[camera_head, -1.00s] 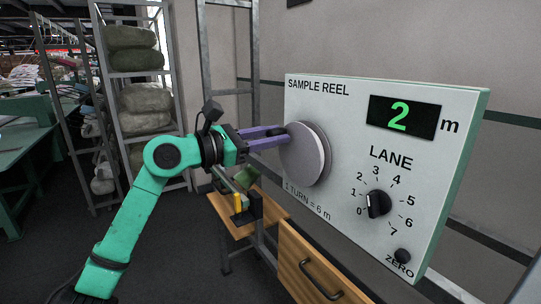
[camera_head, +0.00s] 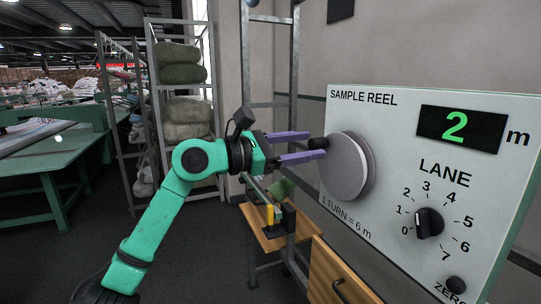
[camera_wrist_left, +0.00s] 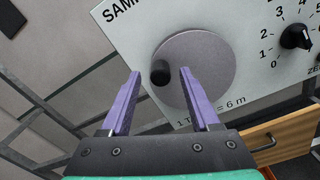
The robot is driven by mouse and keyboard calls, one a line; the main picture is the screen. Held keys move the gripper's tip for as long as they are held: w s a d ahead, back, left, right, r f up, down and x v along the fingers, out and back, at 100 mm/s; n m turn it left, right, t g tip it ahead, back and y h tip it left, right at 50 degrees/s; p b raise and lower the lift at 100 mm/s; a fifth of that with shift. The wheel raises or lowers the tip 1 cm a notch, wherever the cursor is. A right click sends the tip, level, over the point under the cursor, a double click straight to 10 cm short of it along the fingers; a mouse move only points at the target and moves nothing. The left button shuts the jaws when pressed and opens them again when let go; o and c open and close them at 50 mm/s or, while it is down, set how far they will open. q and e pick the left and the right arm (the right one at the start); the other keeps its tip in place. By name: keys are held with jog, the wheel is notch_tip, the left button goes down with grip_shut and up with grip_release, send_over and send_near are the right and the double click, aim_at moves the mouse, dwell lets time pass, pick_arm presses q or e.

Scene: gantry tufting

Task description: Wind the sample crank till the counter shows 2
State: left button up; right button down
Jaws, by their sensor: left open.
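The sample reel panel (camera_head: 400,110) stands at the right in the head view. Its counter (camera_head: 461,129) shows a green 2 followed by "m". The round grey crank disc (camera_head: 346,168) carries a black knob (camera_head: 318,143) at its left edge. My left gripper (camera_head: 316,146) is open, its two purple fingers pointing at the knob. My right gripper is not in view.
A wooden drawer unit (camera_head: 335,275) and a small wooden stand (camera_head: 268,235) lie below. Shelving with sacks (camera_head: 183,75) and a green table (camera_head: 45,165) are behind.

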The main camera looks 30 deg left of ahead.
pick_arm(q)
jog(key=b+v, duration=0.6)
jog(key=v, duration=0.6)
jog(key=shift+s, duration=0.1)
jog(key=shift+a, duration=0.1)
